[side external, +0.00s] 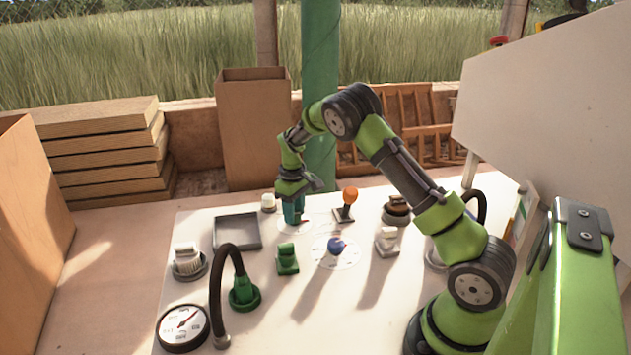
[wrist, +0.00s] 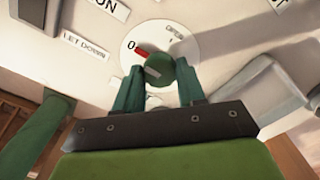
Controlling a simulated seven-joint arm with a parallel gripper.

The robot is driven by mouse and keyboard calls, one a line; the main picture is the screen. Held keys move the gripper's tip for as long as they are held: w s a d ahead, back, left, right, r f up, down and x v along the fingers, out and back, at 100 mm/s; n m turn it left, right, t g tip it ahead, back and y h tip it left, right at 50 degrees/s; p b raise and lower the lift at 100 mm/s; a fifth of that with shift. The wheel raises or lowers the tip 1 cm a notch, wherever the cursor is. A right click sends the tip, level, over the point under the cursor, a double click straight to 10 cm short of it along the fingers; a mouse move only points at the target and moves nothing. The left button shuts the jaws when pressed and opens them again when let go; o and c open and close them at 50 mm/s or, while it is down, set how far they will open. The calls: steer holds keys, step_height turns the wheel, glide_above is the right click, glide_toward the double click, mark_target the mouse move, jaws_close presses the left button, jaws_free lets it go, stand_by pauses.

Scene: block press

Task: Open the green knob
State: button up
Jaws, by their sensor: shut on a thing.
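The green knob (wrist: 159,69) sits on a round white dial (wrist: 133,37) marked 0, I and OPEN in the wrist view. A red mark (wrist: 142,51) shows beside the knob, near the 0. My gripper (wrist: 158,73) has its two teal fingers on either side of the knob and is shut on it. In the side external view my gripper (side external: 293,214) points down at the board at the back middle. Its fingers hide most of the knob there.
A blue knob (side external: 337,244) and a green rocker (side external: 287,260) stand nearer the camera. An orange-topped lever (side external: 348,197) is just right of my gripper. A grey tray (side external: 259,239) lies to its left. A black hose (side external: 214,285) arches at the front left.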

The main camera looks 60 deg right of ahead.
steer(key=shift+m, duration=0.3)
steer(key=m, duration=0.3)
steer(key=shift+m, duration=0.3)
steer(key=m, duration=0.3)
steer(key=shift+m, duration=0.3)
steer(key=m, duration=0.4)
steer(key=shift+r+m, duration=0.1)
steer(key=shift+m, duration=2)
steer(key=o, duration=1.1)
steer(key=shift+c, duration=0.2)
